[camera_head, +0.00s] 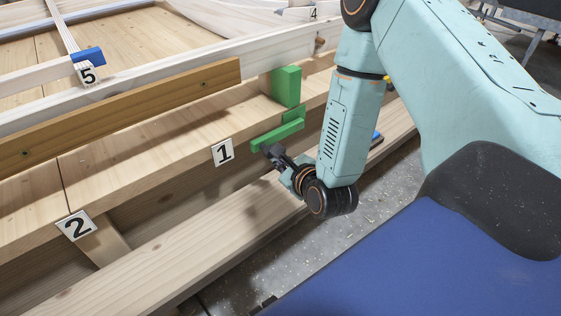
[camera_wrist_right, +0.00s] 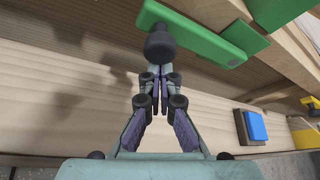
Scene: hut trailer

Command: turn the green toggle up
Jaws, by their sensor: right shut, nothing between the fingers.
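The green toggle (camera_head: 278,135) is a flat green bar on the front face of the wooden frame, right of the label 1. It lies slightly tilted in the picture, its right end higher. My right gripper (camera_head: 272,151) is shut and empty, its tips just below the bar's left part. My left gripper is not in view.
A green block (camera_head: 287,86) stands above the toggle on the frame. Label 1 (camera_head: 223,152) and label 2 (camera_head: 76,225) mark the beam. A lower plank (camera_head: 190,245) runs below. A blue piece (camera_wrist_right: 256,125) and a yellow one (camera_wrist_right: 305,138) are at the right.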

